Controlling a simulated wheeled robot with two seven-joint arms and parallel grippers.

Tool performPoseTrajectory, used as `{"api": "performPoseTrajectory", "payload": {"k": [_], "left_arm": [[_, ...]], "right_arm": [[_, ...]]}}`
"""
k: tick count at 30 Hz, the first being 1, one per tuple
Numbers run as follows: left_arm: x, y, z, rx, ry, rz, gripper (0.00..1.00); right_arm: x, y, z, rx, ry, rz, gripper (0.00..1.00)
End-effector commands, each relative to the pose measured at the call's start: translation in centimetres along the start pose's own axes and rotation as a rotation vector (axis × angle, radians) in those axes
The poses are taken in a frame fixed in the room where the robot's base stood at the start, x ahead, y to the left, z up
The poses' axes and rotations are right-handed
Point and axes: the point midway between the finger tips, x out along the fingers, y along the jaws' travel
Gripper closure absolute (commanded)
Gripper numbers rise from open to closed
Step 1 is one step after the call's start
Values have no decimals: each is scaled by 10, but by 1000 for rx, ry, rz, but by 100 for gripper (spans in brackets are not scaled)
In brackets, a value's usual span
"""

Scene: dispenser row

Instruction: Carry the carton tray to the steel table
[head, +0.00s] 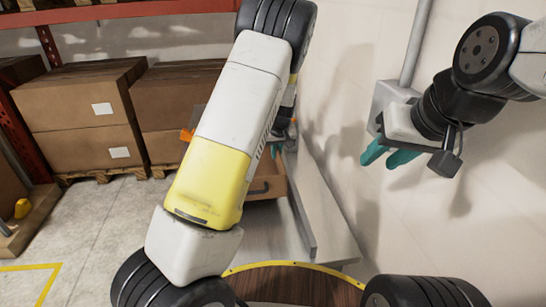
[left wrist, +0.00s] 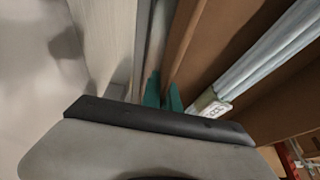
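The carton tray (head: 268,187) is a brown cardboard box behind my left forearm in the head view, with a dark handle slot in its near side. In the left wrist view its brown wall (left wrist: 184,40) runs down between the two teal fingertips of my left gripper (left wrist: 163,94). The fingers sit close on both faces of the wall and look shut on it. My left gripper is mostly hidden by its arm in the head view. My right gripper (head: 389,154) is empty near the wall, its teal fingers apart. I cannot tell whether the grey surface (head: 325,215) is the steel table.
A pale grey bundle with a label (left wrist: 275,45) lies inside the tray. Stacked cartons (head: 85,110) stand on pallets at the left under an orange-red shelf beam (head: 120,12). A plain wall (head: 345,120) is close on the right.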

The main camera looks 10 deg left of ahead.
Motion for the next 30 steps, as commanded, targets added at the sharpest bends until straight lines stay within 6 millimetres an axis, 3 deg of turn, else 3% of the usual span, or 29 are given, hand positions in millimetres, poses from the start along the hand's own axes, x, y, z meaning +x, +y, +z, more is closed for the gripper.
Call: {"api": "performPoseTrajectory", "payload": {"k": [3,16,27,30], "left_arm": [[18,-1,7,0,0,-1,100],[60,-1,24,2,0,0,100],[64,0,26,2,2,1,100],[65,0,27,1,2,1,80]], "right_arm": [[0,0,0,0,0,0,64],[0,0,0,0,0,0,64],[0,0,0,0,0,0,64],[0,0,0,0,0,0,64]]}}
